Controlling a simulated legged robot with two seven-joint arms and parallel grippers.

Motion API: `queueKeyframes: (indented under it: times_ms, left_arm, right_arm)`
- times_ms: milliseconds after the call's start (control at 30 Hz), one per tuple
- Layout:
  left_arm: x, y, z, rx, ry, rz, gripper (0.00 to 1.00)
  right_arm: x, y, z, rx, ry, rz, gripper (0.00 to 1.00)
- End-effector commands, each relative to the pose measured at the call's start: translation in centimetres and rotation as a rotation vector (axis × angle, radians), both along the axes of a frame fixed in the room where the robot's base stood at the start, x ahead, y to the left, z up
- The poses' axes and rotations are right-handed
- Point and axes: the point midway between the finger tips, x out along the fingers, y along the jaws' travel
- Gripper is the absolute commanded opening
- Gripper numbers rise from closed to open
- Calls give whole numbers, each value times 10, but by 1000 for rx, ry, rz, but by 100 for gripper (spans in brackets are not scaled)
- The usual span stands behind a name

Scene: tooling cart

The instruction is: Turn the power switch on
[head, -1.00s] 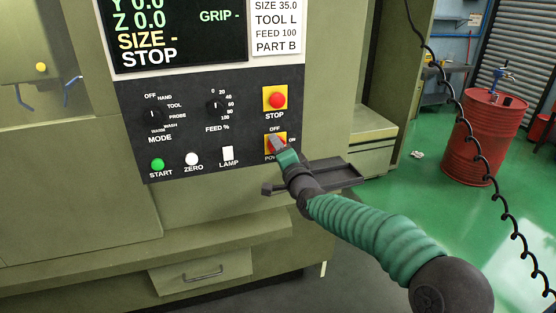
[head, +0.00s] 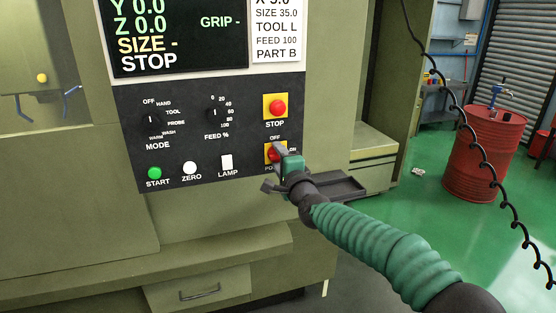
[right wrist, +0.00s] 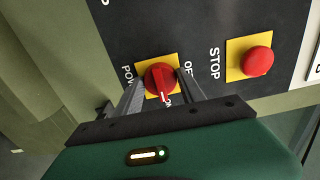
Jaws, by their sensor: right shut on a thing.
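The power switch is a red rotary knob on a yellow plate (head: 268,155), low on the right of the dark control panel. OFF is printed above it and ON to its right. In the right wrist view the knob (right wrist: 159,78) sits between my two fingers, and its white mark points down the picture towards the ON label. My right gripper (head: 279,151) is shut on the knob and hides part of it in the head view. It also shows in the right wrist view (right wrist: 160,80). My left gripper is in neither view.
The red STOP button (head: 278,107) is just above the switch. The LAMP button (head: 227,162), ZERO button (head: 190,168) and green START button (head: 155,173) are to its left. A dark tray (head: 338,187) juts out below right, close to my wrist.

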Motion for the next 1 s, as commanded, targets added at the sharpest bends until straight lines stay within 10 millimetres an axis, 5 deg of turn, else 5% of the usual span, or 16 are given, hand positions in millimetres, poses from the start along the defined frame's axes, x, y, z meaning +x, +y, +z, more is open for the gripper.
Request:
queueKeyframes:
  times_ms: [133,167,333,733,1000]
  left_arm:
    - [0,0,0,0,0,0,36]
    - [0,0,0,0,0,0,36]
    - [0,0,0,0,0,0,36]
    - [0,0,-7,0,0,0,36]
    - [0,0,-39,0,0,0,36]
  right_arm:
    - [1,-1,-3,1,6,-2,6]
    - [1,-1,-3,1,6,-2,48]
    - [0,-1,-2,1,4,-1,68]
    - [-10,-5,-2,-1,0,-2,68]
    - [-76,-28,-6,-6,-2,-5,68]
